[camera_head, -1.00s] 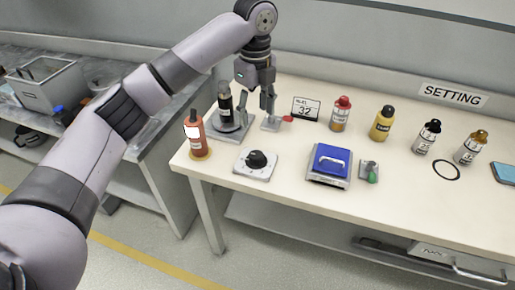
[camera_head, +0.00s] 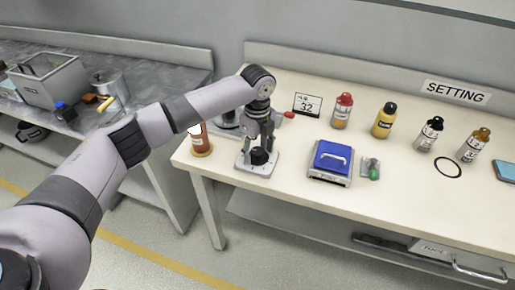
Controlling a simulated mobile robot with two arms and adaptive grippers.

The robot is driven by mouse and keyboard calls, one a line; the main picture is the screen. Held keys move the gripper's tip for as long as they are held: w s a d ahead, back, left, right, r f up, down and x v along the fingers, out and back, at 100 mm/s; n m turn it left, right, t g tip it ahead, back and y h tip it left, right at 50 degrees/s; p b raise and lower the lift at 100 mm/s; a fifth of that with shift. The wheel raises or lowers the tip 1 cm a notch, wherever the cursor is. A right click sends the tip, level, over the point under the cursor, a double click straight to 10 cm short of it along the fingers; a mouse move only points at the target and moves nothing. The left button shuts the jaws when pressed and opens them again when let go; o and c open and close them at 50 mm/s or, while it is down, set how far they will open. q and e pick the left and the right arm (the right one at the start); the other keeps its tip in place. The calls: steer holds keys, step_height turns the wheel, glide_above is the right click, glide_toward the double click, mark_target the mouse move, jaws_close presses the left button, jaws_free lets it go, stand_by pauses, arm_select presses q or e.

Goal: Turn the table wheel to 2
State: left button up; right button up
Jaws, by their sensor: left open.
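A black round knob, the likely table wheel (camera_head: 259,157), sits on a pale square plate (camera_head: 256,170) near the table's front left edge. Its markings are too small to read. My left gripper (camera_head: 258,149) points down over the knob, with its open fingers on either side of it. I cannot tell whether the fingers touch it. The gripper hides the back of the plate and part of the knob. My right gripper is out of view.
A blue-topped device (camera_head: 331,160) and a green-handled piece (camera_head: 372,169) are to the right. A sign reading 32 (camera_head: 307,105) and several bottles stand behind. The table's front right is clear.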

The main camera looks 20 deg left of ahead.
arm_select(q)
steer(key=c, duration=1.1)
steer(key=shift+r+p, duration=0.1)
steer(key=shift+p, duration=0.35)
steer(key=shift+c, duration=0.2)
steer(key=n+p, duration=0.9)
steer(key=p, duration=0.2)
steer(key=shift+r, duration=0.15)
steer(key=n+p, duration=0.3)
steer(key=shift+n, duration=0.3)
steer(key=shift+f+n+p, duration=0.2)
steer(key=shift+n+p, duration=0.9)
steer(key=shift+n, duration=0.4)
steer(key=o, duration=1.1)
steer(key=shift+o, duration=0.2)
